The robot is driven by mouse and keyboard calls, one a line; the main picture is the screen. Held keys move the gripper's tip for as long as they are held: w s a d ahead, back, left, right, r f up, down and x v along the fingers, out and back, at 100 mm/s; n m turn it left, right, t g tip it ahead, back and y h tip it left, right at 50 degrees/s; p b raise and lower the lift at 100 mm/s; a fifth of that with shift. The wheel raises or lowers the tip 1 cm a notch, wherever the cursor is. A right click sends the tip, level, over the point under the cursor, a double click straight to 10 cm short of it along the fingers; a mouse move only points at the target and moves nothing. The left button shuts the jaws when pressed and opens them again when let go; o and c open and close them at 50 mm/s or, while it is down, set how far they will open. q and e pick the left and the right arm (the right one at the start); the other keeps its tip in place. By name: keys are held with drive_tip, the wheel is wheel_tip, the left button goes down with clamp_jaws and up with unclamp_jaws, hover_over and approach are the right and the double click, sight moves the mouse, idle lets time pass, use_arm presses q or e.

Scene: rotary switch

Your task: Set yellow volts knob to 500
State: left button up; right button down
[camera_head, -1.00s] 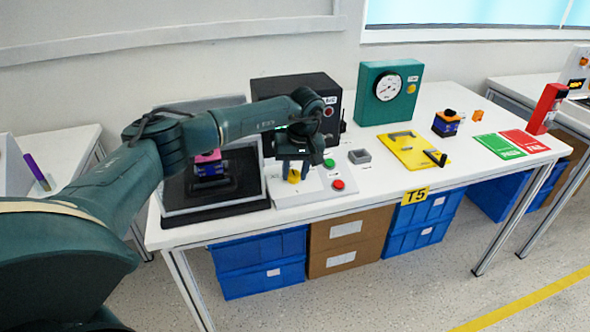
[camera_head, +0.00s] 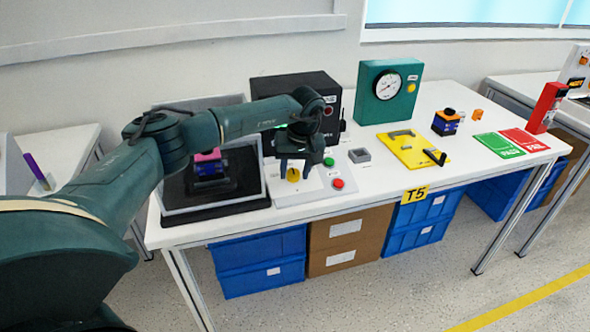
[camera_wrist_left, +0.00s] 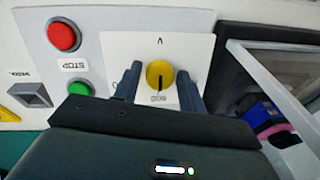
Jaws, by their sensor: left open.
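The yellow volts knob (camera_head: 293,175) sits on a white plate on the light control panel (camera_head: 312,187). In the left wrist view the yellow knob (camera_wrist_left: 160,75) shows a dark pointer line directed toward the bottom of the picture, at a partly hidden label. A "V" mark is on the plate's opposite side. My left gripper (camera_head: 294,170) is open above the panel. In the left wrist view its fingers (camera_wrist_left: 160,85) stand on either side of the knob, with small gaps visible. My right gripper is not in view.
A red button (camera_head: 338,184) and a green button (camera_head: 328,162) are right of the knob. A black tray (camera_head: 215,205) with a pink and blue block lies left. A dark box (camera_head: 300,95) stands behind, and a green gauge box (camera_head: 405,92) farther right.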

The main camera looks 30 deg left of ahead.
use_arm(q)
wheel_tip(320, 180, up, 13)
drive_tip(key=d, duration=0.2)
drive_tip(key=shift+s+d, duration=0.2)
drive_tip(key=shift+s, duration=0.1)
idle(0.3)
